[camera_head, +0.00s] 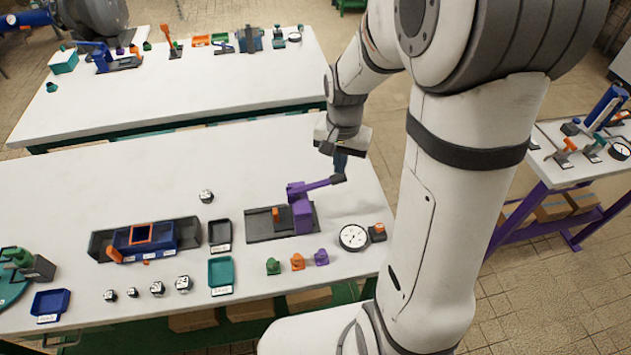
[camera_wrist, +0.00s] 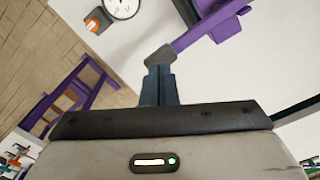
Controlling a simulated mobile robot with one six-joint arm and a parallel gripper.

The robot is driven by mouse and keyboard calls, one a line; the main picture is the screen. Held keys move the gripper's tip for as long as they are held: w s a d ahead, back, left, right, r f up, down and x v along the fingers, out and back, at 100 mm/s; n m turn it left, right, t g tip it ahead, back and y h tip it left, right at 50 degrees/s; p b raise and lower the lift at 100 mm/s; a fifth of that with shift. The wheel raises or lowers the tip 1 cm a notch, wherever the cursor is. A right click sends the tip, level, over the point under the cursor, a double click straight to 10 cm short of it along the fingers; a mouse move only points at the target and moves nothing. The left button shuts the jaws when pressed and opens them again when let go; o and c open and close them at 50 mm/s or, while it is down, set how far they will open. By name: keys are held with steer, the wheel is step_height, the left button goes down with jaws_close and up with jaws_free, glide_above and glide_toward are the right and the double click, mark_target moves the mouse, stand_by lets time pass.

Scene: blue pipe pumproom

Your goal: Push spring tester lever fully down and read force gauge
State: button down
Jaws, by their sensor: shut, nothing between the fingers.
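The purple spring tester (camera_head: 301,210) stands on a dark base plate (camera_head: 262,223) on the near white table. Its purple lever (camera_head: 312,185) sticks out to the right, close to level, and ends in a dark knob (camera_head: 338,178). The lever also shows in the wrist view (camera_wrist: 190,37), with its knob (camera_wrist: 159,57) just beyond my fingertips. My gripper (camera_head: 340,168) is shut and empty, fingers pointing down, at or just above the knob; I cannot tell whether they touch. The round white force gauge (camera_head: 353,237) lies right of the base; its reading is too small to make out.
The table is clear behind the tester.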

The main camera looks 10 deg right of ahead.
steer(key=shift+f, duration=0.15)
step_height(320, 180, down, 7)
steer(key=b, duration=0.5)
steer(key=shift+b, duration=0.4)
stand_by(1.0)
steer(key=shift+f, duration=0.15)
stand_by(0.3)
step_height(320, 180, up, 12)
steer(key=p, duration=0.9)
stand_by(0.4)
